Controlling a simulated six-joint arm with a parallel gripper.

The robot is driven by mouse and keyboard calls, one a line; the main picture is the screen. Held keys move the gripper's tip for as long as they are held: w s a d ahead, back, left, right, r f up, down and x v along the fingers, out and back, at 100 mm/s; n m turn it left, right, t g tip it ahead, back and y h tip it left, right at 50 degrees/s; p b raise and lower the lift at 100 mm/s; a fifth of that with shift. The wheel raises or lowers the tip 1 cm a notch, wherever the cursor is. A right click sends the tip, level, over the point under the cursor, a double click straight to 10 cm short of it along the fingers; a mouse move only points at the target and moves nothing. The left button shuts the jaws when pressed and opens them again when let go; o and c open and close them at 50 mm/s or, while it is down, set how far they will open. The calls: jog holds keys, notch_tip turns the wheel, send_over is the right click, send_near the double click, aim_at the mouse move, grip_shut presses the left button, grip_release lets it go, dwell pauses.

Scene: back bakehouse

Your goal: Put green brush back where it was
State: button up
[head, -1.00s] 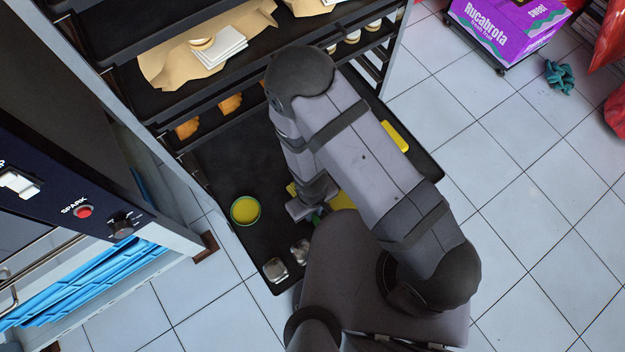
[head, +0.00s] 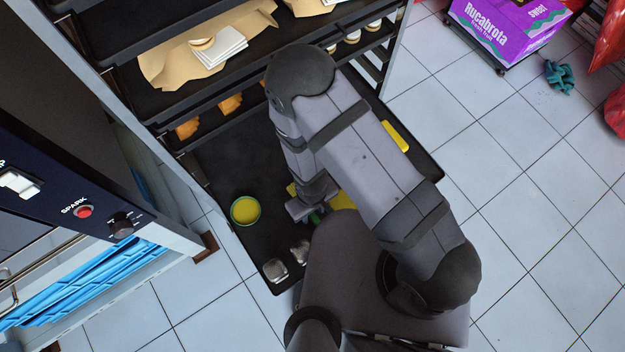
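A small green piece (head: 315,217), which may be part of the green brush, shows right at the end of my gripper (head: 308,212). My gripper is low over the black bottom tray (head: 225,165) of the rack, on its near side. My arm covers most of this area, so I cannot tell whether the fingers are open or shut on the green piece. A yellow flat thing (head: 342,199) lies beside and partly under the gripper, mostly hidden.
On the same tray are a round green-rimmed yellow dish (head: 245,211), two small metallic things (head: 277,271) near the front corner, and a yellow bar (head: 395,136) at the right. Upper shelves (head: 190,110) hang over its back. An oven (head: 85,215) stands left.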

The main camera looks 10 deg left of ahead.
aim_at(312, 214)
notch_tip(312, 214, up, 12)
jog(key=p, duration=0.5)
jog(key=shift+f, duration=0.15)
jog(key=shift+w+a, duration=0.1)
jog(key=shift+w, duration=0.05)
jog(key=w+d+r+m, duration=0.4)
jog(key=w+d+r, duration=0.45)
jog(key=r, duration=0.35)
jog(key=s+d+r+m, duration=0.3)
jog(key=d+r+m, duration=0.2)
jog(key=d+r, duration=0.5)
jog(key=shift+d, duration=0.95)
jog(key=shift+r, duration=0.1)
